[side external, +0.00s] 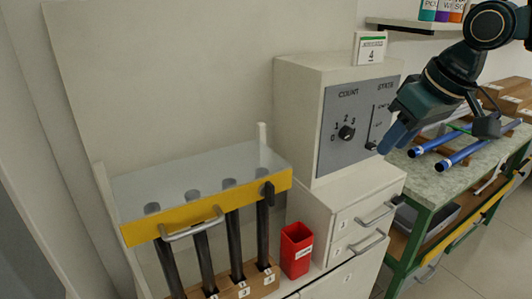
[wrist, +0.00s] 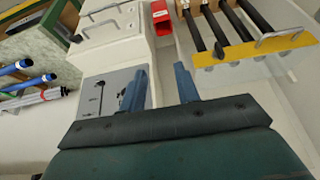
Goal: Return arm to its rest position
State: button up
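My gripper (side external: 393,138) hangs in the air at the upper right of the side external view, in front of the grey control panel's right edge. Its blue fingers point down and left. In the wrist view my gripper (wrist: 160,88) shows two blue fingers apart with nothing between them. The arm reaches in from the upper right, and no rest mark is visible. Blue rods (side external: 440,138) lie on the speckled bench top (side external: 425,178), clear of the fingers.
The white cabinet with the COUNT and STATE panel (side external: 350,122) stands close left of my gripper. A rack with a yellow bar (side external: 205,208) holds several dark rods. A red cup (side external: 297,250) stands beside it. A shelf with bottles (side external: 400,24) is above.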

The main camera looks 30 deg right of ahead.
jog(key=s+d+f, duration=0.3)
jog(key=s, duration=0.4)
jog(key=s+d+f, duration=0.2)
jog(key=s+d, duration=0.2)
jog(key=s, duration=0.3)
jog(key=shift+f+t, duration=0.3)
jog(key=shift+f, duration=0.1)
jog(key=shift+w, duration=0.1)
